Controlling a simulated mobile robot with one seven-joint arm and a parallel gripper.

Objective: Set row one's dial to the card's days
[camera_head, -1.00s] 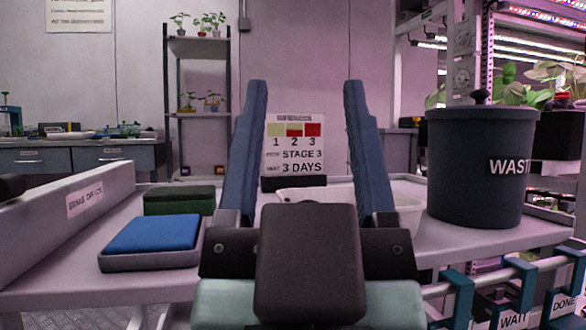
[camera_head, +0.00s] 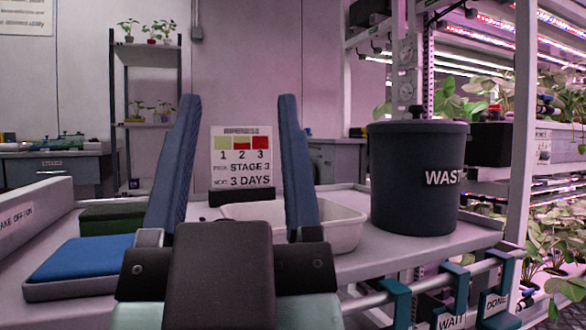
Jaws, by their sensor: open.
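The card (camera_head: 241,157) stands upright in a dark holder on the cart top, seen between my gripper's fingers. It shows colour swatches over 1, 2, 3, then "STAGE 3" and "3 DAYS". My gripper (camera_head: 236,105) is open and empty, its two blue fingers pointing up and apart in front of the card. At the far right, a rack upright has a white label (camera_head: 543,146) too small to read. I cannot make out row one's dial for certain; round grey discs show on an upright behind the waste bin.
A dark waste bin (camera_head: 417,180) stands right on the cart, beside a white tray (camera_head: 345,226). A blue pad (camera_head: 82,259) and a green block (camera_head: 108,219) lie left. Plant racks fill the right.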

